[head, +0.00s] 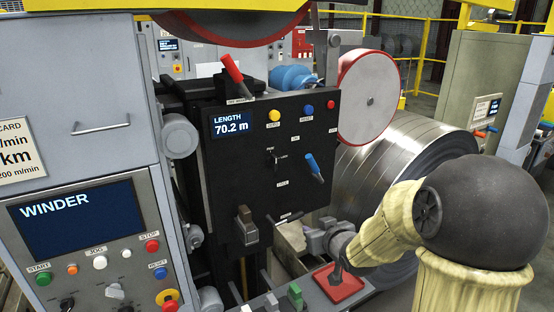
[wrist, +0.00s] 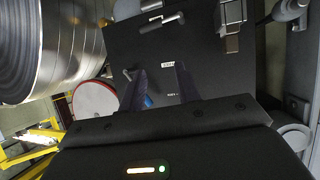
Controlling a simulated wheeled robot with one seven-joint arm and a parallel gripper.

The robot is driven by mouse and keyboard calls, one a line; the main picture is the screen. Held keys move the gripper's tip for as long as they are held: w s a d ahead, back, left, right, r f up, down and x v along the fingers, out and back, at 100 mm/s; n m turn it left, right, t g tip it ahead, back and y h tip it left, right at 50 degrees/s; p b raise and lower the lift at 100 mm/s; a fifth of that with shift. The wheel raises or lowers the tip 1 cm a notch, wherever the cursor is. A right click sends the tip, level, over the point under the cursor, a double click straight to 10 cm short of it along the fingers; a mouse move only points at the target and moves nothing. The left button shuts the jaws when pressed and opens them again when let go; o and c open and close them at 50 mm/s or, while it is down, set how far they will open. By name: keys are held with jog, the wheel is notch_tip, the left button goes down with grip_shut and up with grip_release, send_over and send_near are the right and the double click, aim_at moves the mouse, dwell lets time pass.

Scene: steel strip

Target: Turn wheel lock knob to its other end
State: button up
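The black panel (head: 262,190) carries several controls with labels too small to read. A small black knob (head: 271,158) sits near its middle and may be the wheel lock knob; I cannot tell for sure. A blue-handled lever (head: 315,167) is to its right, and a bar-shaped handle (head: 285,218) is below. In the wrist view the panel appears upside down, with the bar-shaped handle (wrist: 160,22) at the top. My gripper (wrist: 160,72) is open and empty in front of the panel. The blue lever (wrist: 148,101) shows between its fingers. The small black knob is not visible there.
A grey latch (head: 245,225) sits at the panel's lower left. A red-handled lever (head: 232,70) rises above the panel. The steel coil (head: 400,165) and a red-rimmed disc (head: 368,98) stand to the right. The winder console (head: 90,240) is at the left.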

aim_at(276, 163)
jog(key=w+a+r+n+t+y+p, duration=0.1)
jog(key=w+r+n+t+y, duration=0.1)
jog(key=r, duration=0.7)
jog(key=w+t+y, duration=0.1)
jog(key=y, duration=0.1)
jog(key=shift+w+a+t+y, duration=0.2)
jog(key=shift+w+t+y, duration=0.2)
jog(key=shift+w, duration=0.1)
jog(key=p+x, duration=0.6)
jog(key=x, duration=1.1)
jog(key=shift+w+p, duration=0.15)
jog(key=shift+p, duration=0.25)
grip_shut()
